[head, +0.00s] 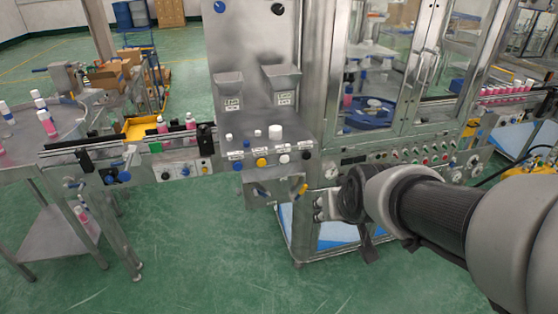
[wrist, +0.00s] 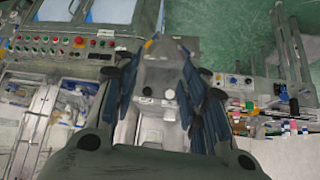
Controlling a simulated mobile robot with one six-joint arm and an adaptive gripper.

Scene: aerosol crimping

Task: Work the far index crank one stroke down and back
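Under the front of the grey console, in the head view, a small lever with a yellow handle (head: 301,190) sticks out at the right. A grey lever (head: 262,190) sits to its left. I cannot tell for certain which is the far index crank. In the wrist view a small yellow tip (wrist: 150,43) shows between the fingertips, apart from both as far as I can see. My gripper (wrist: 159,48) is open, with dark fingers spread and nothing held. In the head view my wrist is right of the levers, and the fingers are mostly hidden.
The console (head: 265,147) carries coloured knobs and white caps. A glazed machine cabinet (head: 385,80) with a button panel (head: 400,153) stands to its right. A conveyor (head: 110,155) with pink bottles runs to the left. Green floor (head: 210,260) is clear in front.

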